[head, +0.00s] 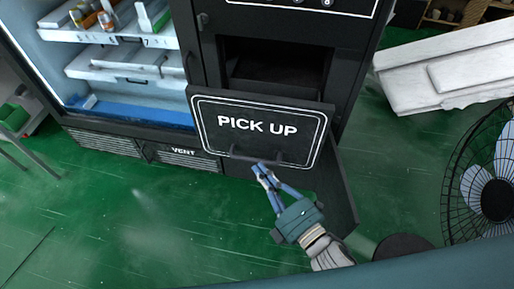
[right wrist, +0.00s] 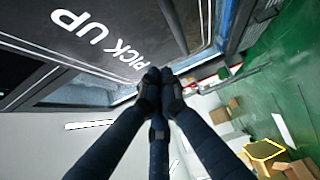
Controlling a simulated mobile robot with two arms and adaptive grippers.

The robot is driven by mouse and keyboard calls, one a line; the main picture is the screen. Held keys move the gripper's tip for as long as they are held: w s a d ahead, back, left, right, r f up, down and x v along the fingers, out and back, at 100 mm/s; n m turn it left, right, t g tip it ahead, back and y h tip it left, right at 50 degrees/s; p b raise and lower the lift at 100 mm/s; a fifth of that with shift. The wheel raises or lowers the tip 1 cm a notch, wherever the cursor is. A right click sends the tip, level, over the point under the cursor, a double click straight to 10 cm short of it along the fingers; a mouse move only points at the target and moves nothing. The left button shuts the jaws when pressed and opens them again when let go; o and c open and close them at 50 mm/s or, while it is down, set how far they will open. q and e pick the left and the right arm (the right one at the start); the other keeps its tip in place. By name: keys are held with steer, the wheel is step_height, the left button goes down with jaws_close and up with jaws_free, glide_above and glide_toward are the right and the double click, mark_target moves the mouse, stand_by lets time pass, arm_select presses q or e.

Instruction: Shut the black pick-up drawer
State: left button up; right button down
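The black pick-up drawer (head: 225,108), with a white outline and "PICK UP" lettering, stands open from the vending machine, and the dark opening (head: 280,75) shows above its front. A dark bar handle (head: 295,161) runs along the lower part of the front. My right gripper (head: 261,169) is at the left half of this handle, its fingertips drawn together. In the right wrist view the fingertips (right wrist: 160,77) meet close to the drawer front (right wrist: 115,25). I cannot tell whether they touch the handle, and no held thing shows between them. My left gripper is out of view.
A lit glass cabinet (head: 125,65) with shelves is at the left. A dark panel (head: 338,190) juts out below the drawer. Green floor is clear in front.

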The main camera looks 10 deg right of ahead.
mark_target(248, 139)
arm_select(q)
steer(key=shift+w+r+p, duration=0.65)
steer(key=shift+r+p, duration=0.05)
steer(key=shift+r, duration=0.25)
arm_select(e)
steer(key=shift+w+a, duration=0.15)
steer(key=shift+w, duration=1.7)
steer(key=shift+w+a, duration=0.1)
steer(key=shift+w, duration=1.75)
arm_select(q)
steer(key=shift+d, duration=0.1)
